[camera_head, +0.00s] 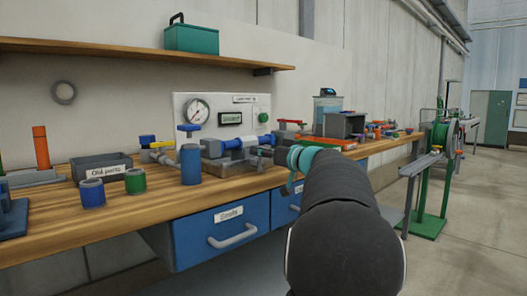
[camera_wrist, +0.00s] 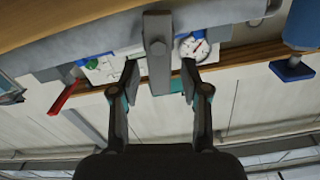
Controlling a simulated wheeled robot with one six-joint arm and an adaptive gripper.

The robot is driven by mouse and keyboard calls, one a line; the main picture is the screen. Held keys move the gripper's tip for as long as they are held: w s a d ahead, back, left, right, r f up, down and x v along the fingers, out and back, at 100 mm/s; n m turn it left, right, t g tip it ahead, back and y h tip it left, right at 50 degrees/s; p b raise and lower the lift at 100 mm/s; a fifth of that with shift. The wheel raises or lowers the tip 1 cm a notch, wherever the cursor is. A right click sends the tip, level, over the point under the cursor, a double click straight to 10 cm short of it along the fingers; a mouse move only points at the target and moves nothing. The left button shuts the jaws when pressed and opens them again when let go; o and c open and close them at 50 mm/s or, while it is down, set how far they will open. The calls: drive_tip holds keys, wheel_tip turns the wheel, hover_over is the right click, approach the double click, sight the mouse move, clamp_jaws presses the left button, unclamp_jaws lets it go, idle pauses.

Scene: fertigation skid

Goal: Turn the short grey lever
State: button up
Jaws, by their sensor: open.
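A short grey lever (camera_wrist: 158,52) shows in the wrist view, hanging into the picture from a thick grey pipe body (camera_wrist: 95,40). My gripper (camera_wrist: 160,82) is open, with one dark finger on each side of the lever's end. The fingers look apart from the lever, with a gap on both sides. I cannot tell the depth exactly. In the head view my arm reaches to the bench front, and its teal-ringed end (camera_head: 302,157) hides most of the gripper and the lever.
A red handle (camera_wrist: 66,96) and a blue handle (camera_wrist: 290,70) flank the lever in the wrist view. In the head view a gauge panel (camera_head: 222,104), a blue cylinder (camera_head: 190,164) and an "Old parts" tray (camera_head: 101,166) stand on the wooden bench (camera_head: 145,210). Open floor lies right.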

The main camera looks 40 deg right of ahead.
sight(270, 173)
drive_tip(key=shift+w, duration=0.15)
clamp_jaws()
idle(0.4)
drive_tip(key=m+b, duration=0.1)
drive_tip(key=m, duration=0.1)
drive_tip(key=d+m+b, duration=0.1)
drive_tip(key=shift+f+m, duration=0.35)
drive_tip(key=shift+m, duration=0.05)
drive_tip(key=m, duration=0.2)
drive_tip(key=d+f+m+b, duration=0.1)
drive_tip(key=m, duration=0.1)
drive_tip(key=shift+d+m, duration=0.1)
drive_tip(key=shift+m, duration=0.2)
drive_tip(key=m, duration=0.3)
drive_tip(key=shift+w+d+f+m+b, duration=0.1)
drive_tip(key=shift+d+f+m+b, duration=0.2)
drive_tip(key=shift+f+b, duration=0.1)
drive_tip(key=shift+f+m, duration=0.3)
drive_tip(key=shift+m, duration=0.6)
drive_tip(key=shift+f+m, duration=0.25)
drive_tip(key=shift+m, duration=0.65)
